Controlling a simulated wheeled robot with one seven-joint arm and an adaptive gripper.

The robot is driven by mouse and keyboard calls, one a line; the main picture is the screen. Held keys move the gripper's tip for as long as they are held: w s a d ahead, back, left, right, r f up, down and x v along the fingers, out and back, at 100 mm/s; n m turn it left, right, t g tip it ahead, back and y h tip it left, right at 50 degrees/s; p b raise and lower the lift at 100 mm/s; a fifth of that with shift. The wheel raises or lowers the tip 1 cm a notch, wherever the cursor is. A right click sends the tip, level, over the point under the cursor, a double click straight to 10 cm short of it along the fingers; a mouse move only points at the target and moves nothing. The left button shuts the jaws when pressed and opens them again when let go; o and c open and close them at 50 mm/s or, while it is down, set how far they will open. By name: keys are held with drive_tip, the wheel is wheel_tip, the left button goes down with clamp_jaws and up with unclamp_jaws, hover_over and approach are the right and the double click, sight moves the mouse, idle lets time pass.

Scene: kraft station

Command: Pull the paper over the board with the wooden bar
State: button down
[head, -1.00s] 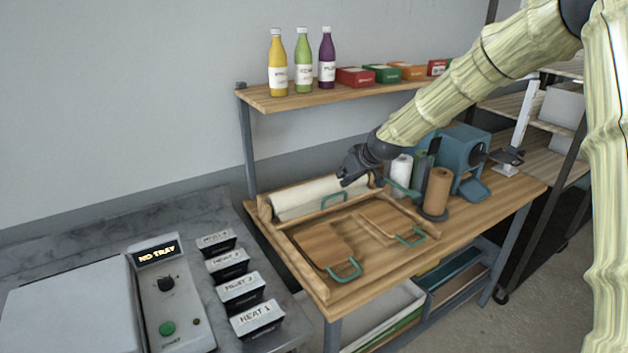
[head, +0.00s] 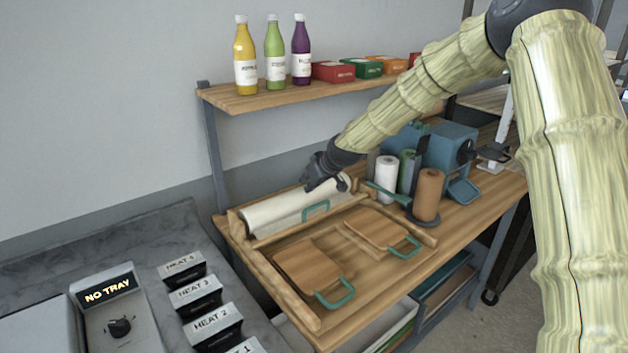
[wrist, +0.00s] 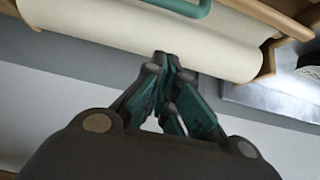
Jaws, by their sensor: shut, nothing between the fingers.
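A cream paper roll (head: 275,211) lies in a wooden holder at the back of the bench. It also shows in the wrist view (wrist: 150,38). A wooden bar (head: 286,230) with a teal handle (head: 316,209) lies along the roll's front side; the handle shows at the top of the wrist view (wrist: 172,8). Two wooden boards, a left one (head: 306,264) and a right one (head: 372,227), lie in front, each with a teal handle. My gripper (head: 308,189) is shut and empty, at the roll just behind the bar's handle. I cannot tell whether it touches the paper.
White (head: 387,178) and brown (head: 427,194) rolls and a blue machine (head: 450,150) stand to the right. Above is a shelf (head: 290,98) with bottles and small boxes. A counter with a heat panel (head: 110,300) is at the left. Wooden rails edge the boards.

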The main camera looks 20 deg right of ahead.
drive_tip(key=shift+p+x, duration=1.05)
drive_tip(key=shift+x, duration=2.05)
drive_tip(key=shift+s+d+f+p, duration=0.1)
drive_tip(key=shift+s+d+p, duration=0.15)
drive_tip(key=shift+s, duration=0.2)
drive_tip(key=shift+s+d+f+p, duration=0.1)
drive_tip(key=shift+s+d+p, duration=0.1)
drive_tip(key=shift+s+p, duration=0.25)
drive_tip(key=shift+s+d+f+p, duration=0.1)
drive_tip(key=shift+s+d+p, duration=0.1)
drive_tip(key=shift+s, duration=0.3)
drive_tip(key=shift+s+d+f, duration=0.15)
drive_tip(key=shift+s+f, duration=0.05)
drive_tip(key=shift+s, duration=0.15)
drive_tip(key=shift+s+d, duration=0.1)
drive_tip(key=shift+s, duration=0.05)
